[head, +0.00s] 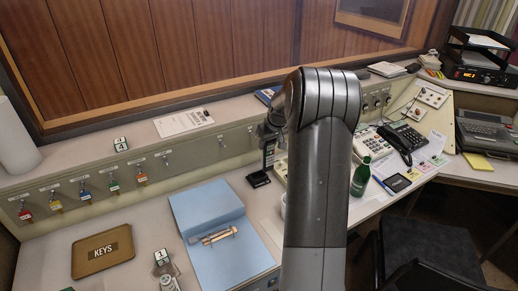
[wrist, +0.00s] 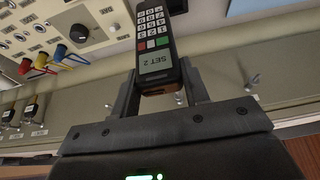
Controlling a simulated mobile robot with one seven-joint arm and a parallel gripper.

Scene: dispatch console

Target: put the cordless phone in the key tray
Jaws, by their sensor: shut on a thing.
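The cordless phone (wrist: 156,50) is black with a keypad and a "SET 2" label. In the wrist view it sits between the two fingers of my gripper (wrist: 160,88), which is shut on it. In the head view my gripper (head: 271,130) is beyond my dark arm, with the phone (head: 268,152) hanging upright below it. A small black base (head: 259,180) is on the desk just below the phone; I cannot tell whether they touch. The key tray (head: 79,267), brown and marked "KEYS", lies at the lower left, well away from my gripper.
A blue folder (head: 205,204) with a brass-coloured object (head: 219,236) lies between the phone and the tray. A grey device (head: 167,277) with a number card stands right of the tray. A green bottle (head: 360,178) and desk phone (head: 404,137) are at right. Keys hang along the panel.

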